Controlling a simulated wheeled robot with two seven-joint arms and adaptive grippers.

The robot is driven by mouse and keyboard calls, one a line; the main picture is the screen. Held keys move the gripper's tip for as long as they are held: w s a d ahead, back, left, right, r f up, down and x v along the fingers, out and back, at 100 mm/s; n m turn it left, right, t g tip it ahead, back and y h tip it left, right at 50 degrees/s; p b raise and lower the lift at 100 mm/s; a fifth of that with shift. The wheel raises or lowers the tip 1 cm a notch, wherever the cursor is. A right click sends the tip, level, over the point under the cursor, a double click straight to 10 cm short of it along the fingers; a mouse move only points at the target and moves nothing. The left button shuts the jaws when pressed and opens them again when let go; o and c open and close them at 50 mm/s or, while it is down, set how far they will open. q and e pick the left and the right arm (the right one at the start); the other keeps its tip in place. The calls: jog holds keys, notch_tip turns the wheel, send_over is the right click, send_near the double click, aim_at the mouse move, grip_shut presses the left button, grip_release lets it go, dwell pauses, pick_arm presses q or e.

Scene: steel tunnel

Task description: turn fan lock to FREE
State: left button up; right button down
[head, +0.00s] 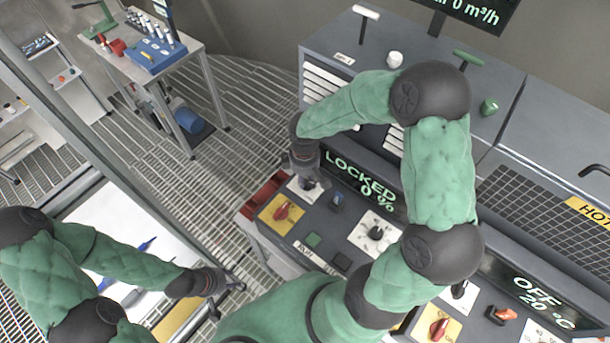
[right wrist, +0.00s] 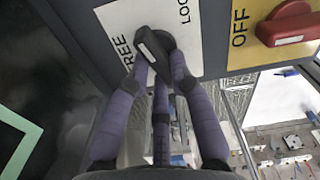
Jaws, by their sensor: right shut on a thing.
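The fan lock is a dark knob (right wrist: 155,47) on a white plate (right wrist: 198,50) in the right wrist view. FREE is printed left of the knob, and a partly cut-off LOC... label is at its upper right. The knob's white mark shows on its left side, near FREE. My right gripper (right wrist: 157,85) has its purple-grey fingers closed around the knob. In the head view my right gripper (head: 308,180) is over the plate and mostly hides the knob. The display (head: 358,182) reads LOCKED 0 %. My left gripper (head: 229,294) is at the lower left, apart from the panel, fingers spread and empty.
A red switch (head: 283,211) on a yellow OFF plate is close to the fan lock. Also on the panel are a blue switch (head: 337,199), a green button (head: 313,239) and a black dial (head: 376,233). A workbench (head: 155,45) stands at upper left beyond grating floor.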

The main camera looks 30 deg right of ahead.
jog(key=n, duration=0.1)
jog(key=n+p, duration=0.1)
jog(key=n, duration=0.2)
jog(key=shift+s+a+n, duration=0.15)
jog(key=shift+a+n, duration=0.1)
jog(key=shift+n, duration=0.05)
jog(key=n+p, duration=0.1)
jog(key=n, duration=0.1)
jog(key=n+p, duration=0.1)
jog(key=n, duration=0.2)
jog(key=shift+s+a+p, duration=0.15)
jog(key=shift+s+p, duration=0.05)
jog(key=shift+p, duration=0.1)
jog(key=shift+n, duration=0.3)
jog(key=c, duration=1.1)
grip_release()
jog(key=shift+r, duration=0.1)
notch_tip(320, 180, up, 12)
